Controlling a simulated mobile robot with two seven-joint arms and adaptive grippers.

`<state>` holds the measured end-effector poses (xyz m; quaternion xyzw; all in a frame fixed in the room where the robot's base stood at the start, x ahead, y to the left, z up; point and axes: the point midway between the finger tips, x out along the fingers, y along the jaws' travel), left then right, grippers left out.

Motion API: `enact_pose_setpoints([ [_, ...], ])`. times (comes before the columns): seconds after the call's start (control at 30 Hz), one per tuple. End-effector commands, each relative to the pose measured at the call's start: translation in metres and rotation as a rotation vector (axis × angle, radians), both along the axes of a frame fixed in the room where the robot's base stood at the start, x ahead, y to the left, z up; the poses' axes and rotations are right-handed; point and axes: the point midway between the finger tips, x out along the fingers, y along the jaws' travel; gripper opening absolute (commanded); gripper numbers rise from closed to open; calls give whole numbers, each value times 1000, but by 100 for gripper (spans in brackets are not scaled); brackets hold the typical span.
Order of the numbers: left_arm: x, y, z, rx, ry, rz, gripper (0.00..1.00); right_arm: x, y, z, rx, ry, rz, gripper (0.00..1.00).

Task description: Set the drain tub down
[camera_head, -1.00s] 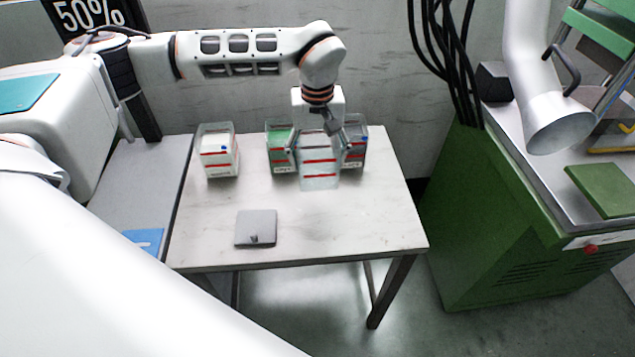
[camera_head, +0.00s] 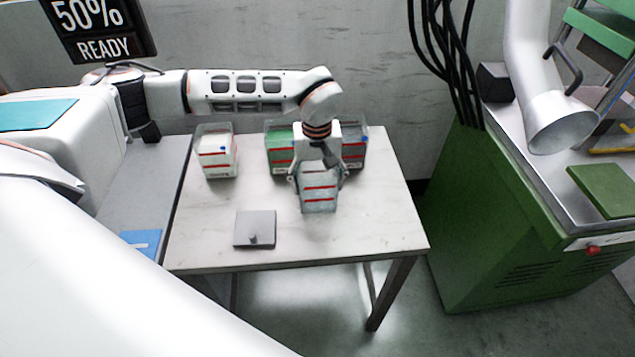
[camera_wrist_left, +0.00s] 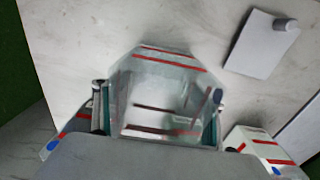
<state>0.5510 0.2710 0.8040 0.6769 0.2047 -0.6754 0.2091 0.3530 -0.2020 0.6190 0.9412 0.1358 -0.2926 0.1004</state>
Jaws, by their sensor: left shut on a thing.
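My left gripper (camera_head: 318,176) is shut on the drain tub (camera_head: 319,200), a clear tub with red stripes. The tub is near the middle of the table, in front of the other tubs. In the left wrist view the tub (camera_wrist_left: 165,72) sits between the two fingers (camera_wrist_left: 160,115), and I look down into it. Whether its base touches the table cannot be told. My right gripper is not in view.
A tub with white contents (camera_head: 217,160) stands at the table's left. Tubs with green (camera_head: 279,143) and grey (camera_head: 354,150) contents stand behind my gripper. A grey lid-like plate (camera_head: 255,229) lies at the front of the table (camera_head: 370,235). A green machine (camera_head: 490,220) stands to the right.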

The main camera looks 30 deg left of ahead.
Motion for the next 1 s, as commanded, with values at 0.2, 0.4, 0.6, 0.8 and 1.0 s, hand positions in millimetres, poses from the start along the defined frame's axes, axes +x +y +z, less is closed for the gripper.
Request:
enact_pose_setpoints([
  [0.2,0,0,-2,1,1,0,88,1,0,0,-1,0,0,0],
  [0.4,0,0,-2,1,1,0,88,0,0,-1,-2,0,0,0],
  [0.6,1,0,8,1,-3,0,88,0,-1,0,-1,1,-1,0],
  [0.8,2,1,45,1,-7,0,88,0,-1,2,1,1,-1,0],
  [1.0,1,1,85,1,-4,-1,88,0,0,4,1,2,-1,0],
])
